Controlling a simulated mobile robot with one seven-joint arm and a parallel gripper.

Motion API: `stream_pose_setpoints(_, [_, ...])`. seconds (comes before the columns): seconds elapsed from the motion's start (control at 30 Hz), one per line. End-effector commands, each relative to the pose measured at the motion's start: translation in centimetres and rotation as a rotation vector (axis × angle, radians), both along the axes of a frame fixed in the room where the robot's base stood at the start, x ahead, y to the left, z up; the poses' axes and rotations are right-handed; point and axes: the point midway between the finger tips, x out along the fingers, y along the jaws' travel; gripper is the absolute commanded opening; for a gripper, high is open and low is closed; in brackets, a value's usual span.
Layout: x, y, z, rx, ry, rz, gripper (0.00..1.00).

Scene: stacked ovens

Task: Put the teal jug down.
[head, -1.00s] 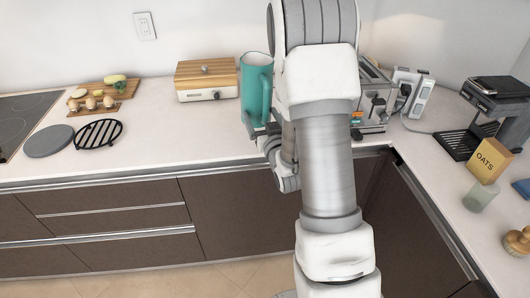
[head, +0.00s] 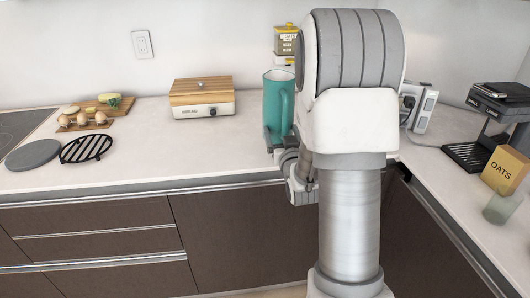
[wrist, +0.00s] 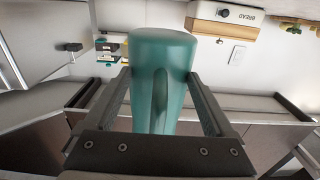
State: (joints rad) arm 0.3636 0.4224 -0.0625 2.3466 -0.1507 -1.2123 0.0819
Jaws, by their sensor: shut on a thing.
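The teal jug (head: 276,108) is upright in the head view, over the counter to the right of the bread box. Its lower end is by my gripper's dark fingers, and I cannot tell whether its base touches the counter. In the wrist view the jug (wrist: 150,60) fills the middle, handle toward the camera. My gripper (wrist: 160,88) is shut on the jug, one finger on each side. In the head view much of my gripper is hidden behind my arm and the jug.
The bread box (head: 202,97) stands left of the jug with bare counter (head: 150,150) in front. A black trivet (head: 86,148) and a grey round plate (head: 33,155) lie further left. A yellow-lidded container (head: 286,42) is behind the jug. An oats box (head: 504,170) stands at right.

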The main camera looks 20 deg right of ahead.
Motion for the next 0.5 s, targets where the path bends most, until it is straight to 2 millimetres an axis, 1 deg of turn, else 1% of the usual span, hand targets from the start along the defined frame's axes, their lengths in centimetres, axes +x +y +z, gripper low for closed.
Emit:
stream_pose_setpoints(0.03, [0.9,0.8,-0.7,0.000,-0.003,0.004,0.00])
stream_pose_setpoints(0.1, [2.0,1.7,-1.4,-0.001,-0.004,0.005,0.00])
stream_pose_setpoints(0.2, [3.1,2.5,-2.2,-0.001,-0.006,0.002,0.00])
stream_pose_setpoints(0.33, [3.8,3.1,-2.7,-0.002,-0.007,0.000,0.00])
stream_pose_setpoints(0.43, [4.0,3.2,-3.0,-0.001,-0.006,-0.001,0.00])
stream_pose_setpoints(0.5, [3.9,3.1,-3.6,-0.001,-0.005,-0.001,0.00])
